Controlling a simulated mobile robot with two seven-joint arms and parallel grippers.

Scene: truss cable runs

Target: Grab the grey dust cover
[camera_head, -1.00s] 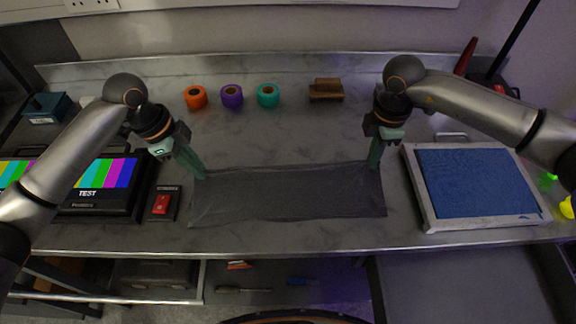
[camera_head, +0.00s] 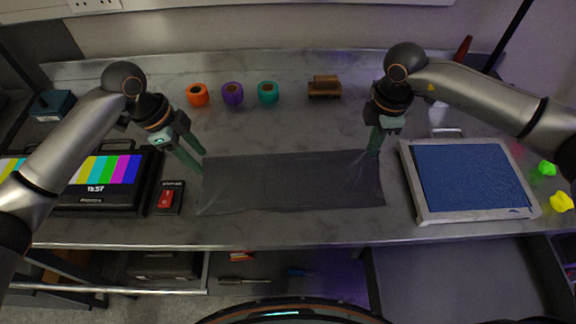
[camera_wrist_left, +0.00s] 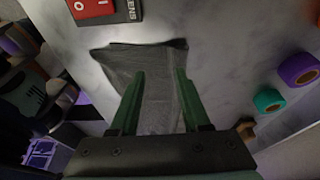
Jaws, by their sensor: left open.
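The grey dust cover (camera_head: 290,183) lies spread as a wide dark cloth in the middle of the bench. It also shows in the left wrist view (camera_wrist_left: 158,100), beyond and between the fingers. My left gripper (camera_head: 202,162) is open at the cover's back left corner. Its two fingers stand apart, and in the left wrist view (camera_wrist_left: 160,74) no cloth is clearly pinched. My right gripper (camera_head: 375,150) is at the back right corner. Its fingers look shut, and creases in the cloth run out from the fingertips, so it appears to pinch the cover there.
A red rocker switch (camera_head: 167,198) and a test monitor (camera_head: 90,187) stand left of the cover. A framed blue panel (camera_head: 470,178) lies to its right. Tape rolls (camera_head: 233,93) and a brown block (camera_head: 324,87) sit behind. The bench between is clear.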

